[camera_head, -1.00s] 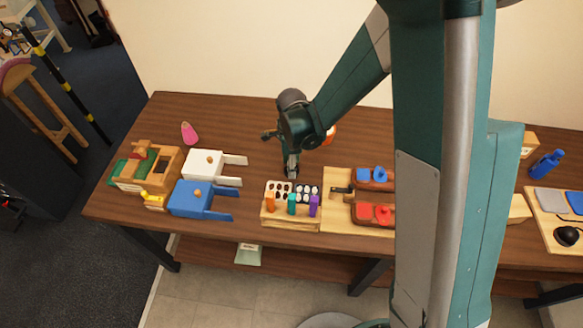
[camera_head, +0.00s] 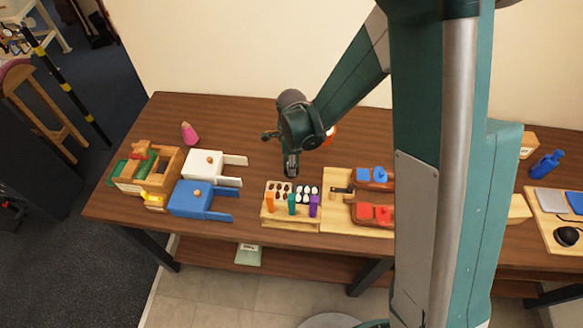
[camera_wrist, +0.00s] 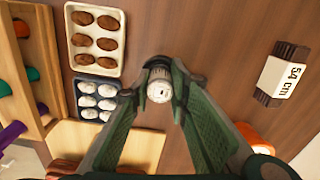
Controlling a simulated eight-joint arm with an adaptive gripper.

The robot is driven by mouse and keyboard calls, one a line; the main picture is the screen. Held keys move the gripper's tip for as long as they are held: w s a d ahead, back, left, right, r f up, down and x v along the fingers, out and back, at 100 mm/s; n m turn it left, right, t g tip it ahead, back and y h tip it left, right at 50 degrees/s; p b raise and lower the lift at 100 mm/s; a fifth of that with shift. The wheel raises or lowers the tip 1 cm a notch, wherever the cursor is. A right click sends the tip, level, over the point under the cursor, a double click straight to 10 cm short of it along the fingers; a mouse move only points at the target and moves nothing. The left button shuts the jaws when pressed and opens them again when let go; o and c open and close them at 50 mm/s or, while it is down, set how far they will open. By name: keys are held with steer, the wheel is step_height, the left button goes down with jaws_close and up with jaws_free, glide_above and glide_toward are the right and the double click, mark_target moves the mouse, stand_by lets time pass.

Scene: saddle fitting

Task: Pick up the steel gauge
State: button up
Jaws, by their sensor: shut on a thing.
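In the wrist view, my gripper (camera_wrist: 160,82) is shut on a small round silvery piece, which I take to be the steel gauge (camera_wrist: 159,92). Its pale end, with small dark marks, faces the camera between the fingertips. The fingers hide its sides, and I cannot tell how far it is above the table. In the head view, my gripper (camera_head: 291,172) is just behind the trays of egg-shaped pieces; the gauge cannot be made out there.
The wrist view shows a tray of brown pieces (camera_wrist: 95,38), a tray of white pieces (camera_wrist: 97,101) and a dark block labelled 5.4 cm (camera_wrist: 282,78). The blue box (camera_head: 190,198) and white box (camera_head: 203,164) stand left.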

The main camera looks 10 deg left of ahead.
steer(key=shift+r, duration=0.1)
steer(key=shift+r, duration=4.9)
